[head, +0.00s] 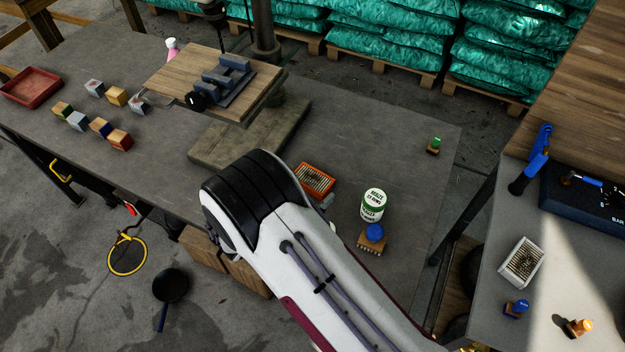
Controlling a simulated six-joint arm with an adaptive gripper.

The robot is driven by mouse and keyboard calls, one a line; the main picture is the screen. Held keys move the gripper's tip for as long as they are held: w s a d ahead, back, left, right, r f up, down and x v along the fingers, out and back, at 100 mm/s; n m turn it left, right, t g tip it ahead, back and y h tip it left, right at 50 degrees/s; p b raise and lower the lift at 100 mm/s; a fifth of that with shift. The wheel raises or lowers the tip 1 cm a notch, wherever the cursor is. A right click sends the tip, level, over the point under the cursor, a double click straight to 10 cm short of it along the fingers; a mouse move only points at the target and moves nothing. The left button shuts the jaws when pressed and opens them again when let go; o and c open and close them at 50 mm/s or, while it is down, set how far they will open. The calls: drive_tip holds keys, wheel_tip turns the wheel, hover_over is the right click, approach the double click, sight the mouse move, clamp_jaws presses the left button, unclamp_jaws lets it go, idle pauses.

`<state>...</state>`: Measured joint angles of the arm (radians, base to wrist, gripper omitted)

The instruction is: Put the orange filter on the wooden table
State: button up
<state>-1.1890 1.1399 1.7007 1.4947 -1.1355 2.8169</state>
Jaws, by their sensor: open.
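The orange filter (314,180), an orange frame with a pale pleated face, lies on the grey workbench (400,130) just right of my arm's bend. A brown planked wooden surface (575,80), which looks like the wooden table, is at the upper right, across a gap from the workbench. My arm reaches in from the bottom and covers part of the bench. My gripper is not clearly visible behind it. A small grey piece beside the filter cannot be identified.
A green-white can (373,205) and blue-topped brush (372,238) stand right of the filter. A raised wooden board (165,72) holds dark blocks. Several small blocks and a red tray (30,87) are left. A white filter (522,262) lies on the right bench. The bench's upper right is mostly clear.

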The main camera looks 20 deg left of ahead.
sight(317, 173)
drive_tip(key=shift+x, duration=1.1)
drive_tip(key=shift+a+x, duration=0.2)
drive_tip(key=shift+x, duration=1.1)
drive_tip(key=shift+a+x, duration=0.2)
drive_tip(key=shift+x, duration=1.1)
drive_tip(key=shift+f, duration=0.1)
drive_tip(key=c, duration=1.3)
drive_tip(key=shift+r, duration=5)
